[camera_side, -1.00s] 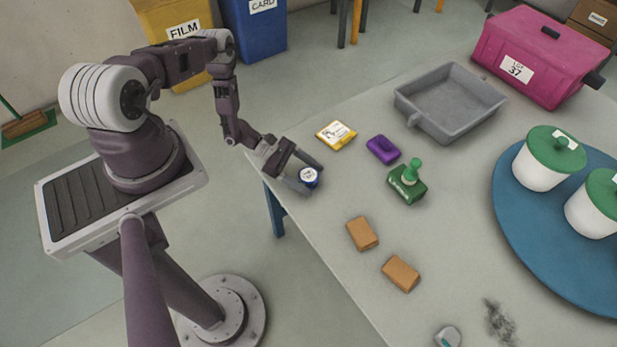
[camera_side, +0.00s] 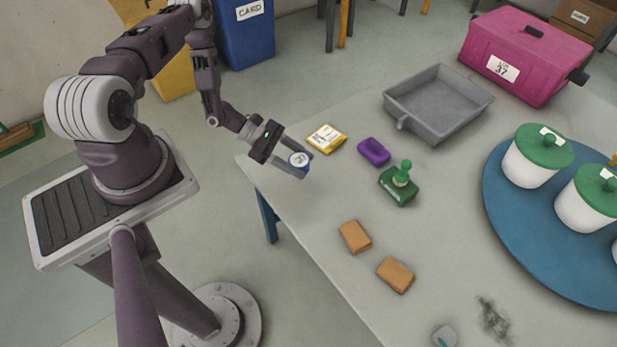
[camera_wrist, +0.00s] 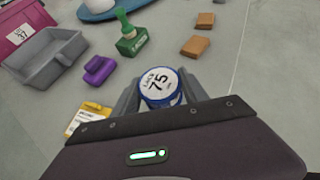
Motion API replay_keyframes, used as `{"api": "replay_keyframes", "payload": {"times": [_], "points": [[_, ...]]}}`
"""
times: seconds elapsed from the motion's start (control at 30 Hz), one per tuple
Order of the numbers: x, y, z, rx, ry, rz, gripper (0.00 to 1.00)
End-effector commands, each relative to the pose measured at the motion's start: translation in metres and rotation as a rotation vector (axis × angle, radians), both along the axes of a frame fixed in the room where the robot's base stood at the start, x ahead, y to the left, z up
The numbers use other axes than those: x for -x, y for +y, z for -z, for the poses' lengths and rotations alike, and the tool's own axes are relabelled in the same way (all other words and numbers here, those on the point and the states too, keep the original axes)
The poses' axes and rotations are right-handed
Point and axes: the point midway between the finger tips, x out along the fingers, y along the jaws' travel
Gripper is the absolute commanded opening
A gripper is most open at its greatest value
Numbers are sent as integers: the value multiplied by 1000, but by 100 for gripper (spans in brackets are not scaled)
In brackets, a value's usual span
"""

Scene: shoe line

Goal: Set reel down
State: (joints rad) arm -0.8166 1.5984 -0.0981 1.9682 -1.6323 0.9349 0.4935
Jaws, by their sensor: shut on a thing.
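The reel (camera_side: 299,159) is small and blue with a white top label. In the wrist view the reel (camera_wrist: 160,86) stands between my fingers, and its label reads "75" with smaller print. My gripper (camera_side: 299,165) is shut on the reel near the table's left edge. I cannot tell for sure whether the reel's underside is clear of the table top (camera_side: 300,215). The wrist view shows my gripper (camera_wrist: 160,95) with a finger on each side of the reel.
A yellow labelled packet (camera_side: 327,138), a purple block (camera_side: 374,152) and a green stamp-like item (camera_side: 399,184) lie close by. Brown blocks (camera_side: 355,237) sit nearer the front. A grey tray (camera_side: 438,128), pink box (camera_side: 520,60) and blue turntable with lidded tubs (camera_side: 500,235) stand beyond.

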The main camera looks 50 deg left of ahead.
Motion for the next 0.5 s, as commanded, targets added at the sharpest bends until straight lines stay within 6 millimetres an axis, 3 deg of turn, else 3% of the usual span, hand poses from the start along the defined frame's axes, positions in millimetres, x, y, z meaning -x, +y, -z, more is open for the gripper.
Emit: {"api": "replay_keyframes", "payload": {"times": [0.27,0.5], "points": [[0,0,-13,0,-1,0,11],[0,0,-54,-1,-3,1,11]]}}
